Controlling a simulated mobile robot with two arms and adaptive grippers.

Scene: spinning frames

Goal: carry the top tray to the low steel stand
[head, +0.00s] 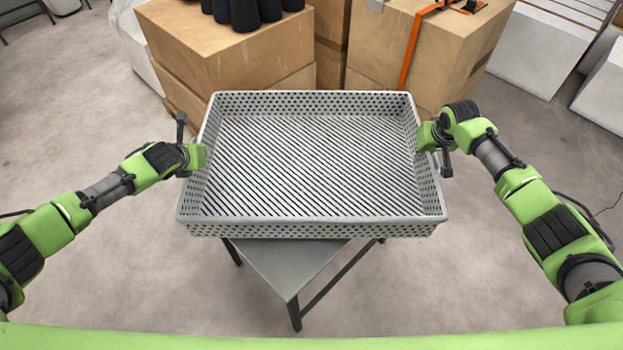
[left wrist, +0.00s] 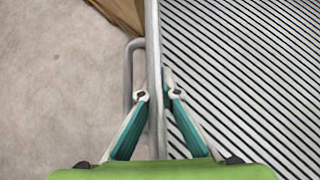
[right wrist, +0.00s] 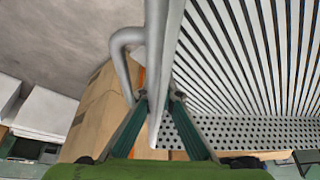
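The tray (head: 312,225) is a wide grey perforated one with a slatted floor, empty and roughly level in the head view. My left gripper (head: 190,159) is at its left side; in the left wrist view its fingers (left wrist: 157,95) close from both sides of the tray's rim (left wrist: 153,45). My right gripper (head: 438,150) is at the right side, its fingers (right wrist: 160,97) likewise around the rim (right wrist: 155,50). A low steel stand (head: 290,265) with dark legs shows below the tray, turned at an angle to it. The tray hides most of its top; I cannot tell whether they touch.
Cardboard boxes (head: 225,50) stand close behind the tray, with dark cylindrical items (head: 245,12) on the left stack. An orange strap (head: 408,50) crosses the right stack (head: 455,45). White blocks (head: 545,50) stand at the far right. Concrete floor (head: 100,270) is clear on both sides.

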